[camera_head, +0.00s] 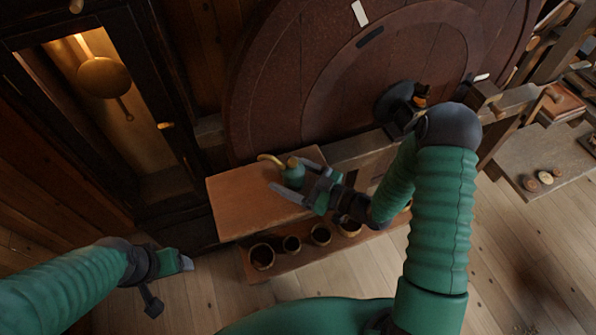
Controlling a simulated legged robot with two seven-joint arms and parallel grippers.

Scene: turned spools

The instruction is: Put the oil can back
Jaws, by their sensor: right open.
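The oil can (291,173) is small and green, with a brass-coloured spout pointing left. It stands on a reddish-brown wooden bench top (238,205) in front of the big wheel. My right gripper (300,180) is open, with its fingers spread on either side of the can at its right. I cannot tell whether the fingers touch it. My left gripper (168,281) is open and empty, low at the left, well away from the can.
A lower shelf (283,265) holds a row of several round pots (262,256). A large dark red wheel (300,75) rises behind the bench. A tall clock case (160,150) with a brass pendulum (104,77) stands left. Small round pieces (545,177) lie on a board at the right.

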